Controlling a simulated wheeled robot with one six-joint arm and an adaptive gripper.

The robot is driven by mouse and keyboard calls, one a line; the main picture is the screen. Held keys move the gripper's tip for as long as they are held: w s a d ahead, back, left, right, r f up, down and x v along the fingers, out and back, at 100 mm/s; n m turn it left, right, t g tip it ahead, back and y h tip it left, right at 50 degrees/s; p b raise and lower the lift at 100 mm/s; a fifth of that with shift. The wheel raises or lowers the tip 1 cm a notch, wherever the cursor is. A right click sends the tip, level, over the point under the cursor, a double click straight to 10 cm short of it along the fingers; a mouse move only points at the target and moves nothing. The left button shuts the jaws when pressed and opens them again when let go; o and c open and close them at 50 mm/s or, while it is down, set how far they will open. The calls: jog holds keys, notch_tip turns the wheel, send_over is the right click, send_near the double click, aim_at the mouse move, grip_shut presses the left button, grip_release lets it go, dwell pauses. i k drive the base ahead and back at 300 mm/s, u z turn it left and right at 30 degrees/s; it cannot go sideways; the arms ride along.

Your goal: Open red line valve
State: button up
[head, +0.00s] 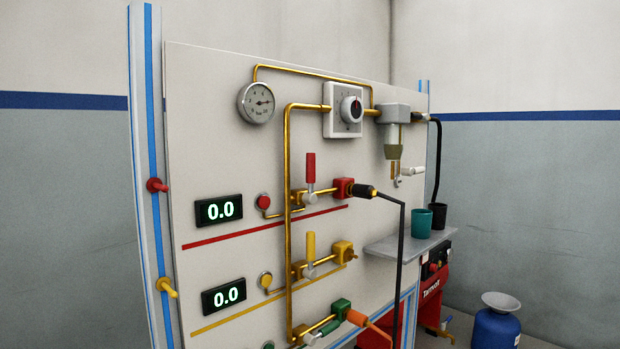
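The red line valve has a red lever handle (311,168) that stands upright on its grey stem, across the brass pipe. It sits on the panel above the red stripe (262,228). A red connector block (343,188) is just to its right, with a black hose fitting (364,191) plugged in. A red button (263,202) and a display reading 0.0 (219,211) are to its left. My gripper is not in view.
The yellow valve lever (310,246) stands upright below, and the green valve (341,308) is at the lower edge. A black hose (400,250) hangs right of the valves. A shelf (400,245) with cups (421,223) juts out. A blue tank (497,325) stands lower right.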

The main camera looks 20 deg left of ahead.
aim_at(311, 175)
jog(key=u, duration=0.9)
jog(key=i, duration=0.15)
jog(key=u, duration=0.35)
jog(key=k, duration=1.3)
jog(key=z, duration=0.7)
jog(key=i, duration=1.1)
jog(key=u, duration=0.55)
